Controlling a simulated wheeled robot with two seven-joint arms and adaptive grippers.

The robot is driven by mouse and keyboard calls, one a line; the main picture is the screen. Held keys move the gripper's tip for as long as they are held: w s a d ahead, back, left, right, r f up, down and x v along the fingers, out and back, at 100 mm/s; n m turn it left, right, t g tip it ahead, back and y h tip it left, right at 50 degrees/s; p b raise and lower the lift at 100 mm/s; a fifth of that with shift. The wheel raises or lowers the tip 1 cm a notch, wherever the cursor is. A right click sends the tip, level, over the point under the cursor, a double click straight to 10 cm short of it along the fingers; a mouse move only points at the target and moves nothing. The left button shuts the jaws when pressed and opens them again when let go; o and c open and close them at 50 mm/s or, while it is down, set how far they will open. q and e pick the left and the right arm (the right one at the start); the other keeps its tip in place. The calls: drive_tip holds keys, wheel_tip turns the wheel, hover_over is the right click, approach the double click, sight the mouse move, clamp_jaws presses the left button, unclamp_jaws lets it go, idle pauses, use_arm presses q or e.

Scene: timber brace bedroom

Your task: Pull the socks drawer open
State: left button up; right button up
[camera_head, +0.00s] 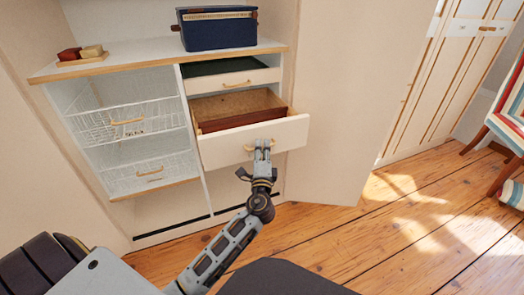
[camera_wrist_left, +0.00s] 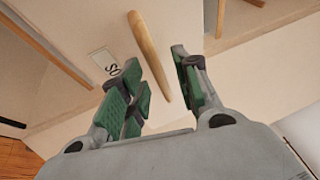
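The socks drawer (camera_head: 290,133) is a pale drawer in the white wardrobe unit and stands pulled well out. A brown divider or inner panel (camera_head: 240,121) shows inside it. In the left wrist view a label (camera_wrist_left: 104,62) with the letters "SO" is on its front (camera_wrist_left: 75,25), beside the wooden bar handle (camera_wrist_left: 148,50). My left gripper (camera_head: 262,146) is at the handle. In the left wrist view its green-padded fingers (camera_wrist_left: 157,62) are apart, one on each side of the handle, with gaps showing. My right gripper is not in view.
A shallower drawer (camera_head: 235,82) with a green inside is above, slightly out. Wire baskets (camera_head: 125,120) are at left. A door panel (camera_head: 345,90) is close at right. The wooden floor (camera_head: 380,240) is clear.

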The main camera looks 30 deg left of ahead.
use_arm(q)
drive_tip(key=v, duration=1.1)
drive_tip(key=shift+s+d+f, duration=0.15)
drive_tip(key=shift+s, duration=0.2)
idle(0.6)
